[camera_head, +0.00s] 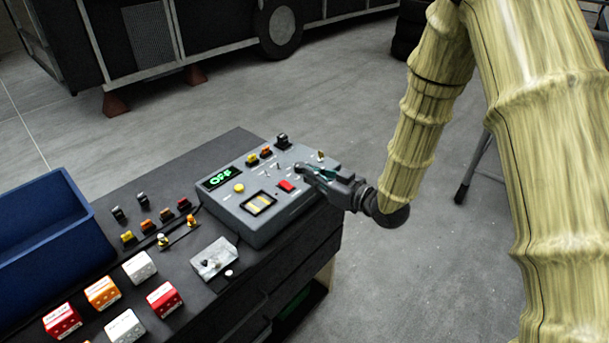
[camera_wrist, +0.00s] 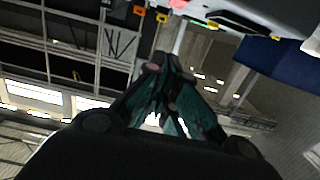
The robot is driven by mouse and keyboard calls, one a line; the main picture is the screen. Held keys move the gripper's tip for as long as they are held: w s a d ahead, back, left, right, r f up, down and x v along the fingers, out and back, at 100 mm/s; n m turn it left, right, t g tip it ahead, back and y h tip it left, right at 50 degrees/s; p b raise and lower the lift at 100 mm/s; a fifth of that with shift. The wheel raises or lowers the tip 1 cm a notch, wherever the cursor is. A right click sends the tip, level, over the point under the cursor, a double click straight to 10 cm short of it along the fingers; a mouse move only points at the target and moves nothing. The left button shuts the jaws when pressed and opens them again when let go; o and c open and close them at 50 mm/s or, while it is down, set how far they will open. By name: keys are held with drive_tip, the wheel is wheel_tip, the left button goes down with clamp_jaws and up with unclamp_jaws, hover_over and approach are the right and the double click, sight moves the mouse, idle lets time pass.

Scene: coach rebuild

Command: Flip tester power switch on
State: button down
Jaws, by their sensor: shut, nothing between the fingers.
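The tester (camera_head: 258,192) is a grey box on the dark bench, with a green display (camera_head: 221,178) that appears to read OFF. Which control is the power switch I cannot tell. My gripper (camera_head: 303,170) is shut and empty at the tester's right side, its tips just over the panel near the red rocker. Contact cannot be made out. The wrist view shows the closed fingers (camera_wrist: 165,88) from behind; the panel is not clear there.
A blue bin (camera_head: 40,235) stands at the bench's left. Several small connectors, red, orange and white boxes and a metal plate (camera_head: 214,258) lie left of and in front of the tester. The floor right of the bench (camera_head: 420,270) is mostly clear. A coach (camera_head: 150,40) stands behind.

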drive_tip(key=p, duration=0.3)
hover_over(288, 184)
drive_tip(key=shift+s+d+f, duration=0.1)
drive_tip(key=shift+s+f, duration=0.1)
drive_tip(key=shift+f, duration=0.5)
drive_tip(key=shift+w+f+p, duration=0.1)
drive_tip(key=shift+f+p, duration=0.6)
drive_tip(key=shift+f, duration=1.05)
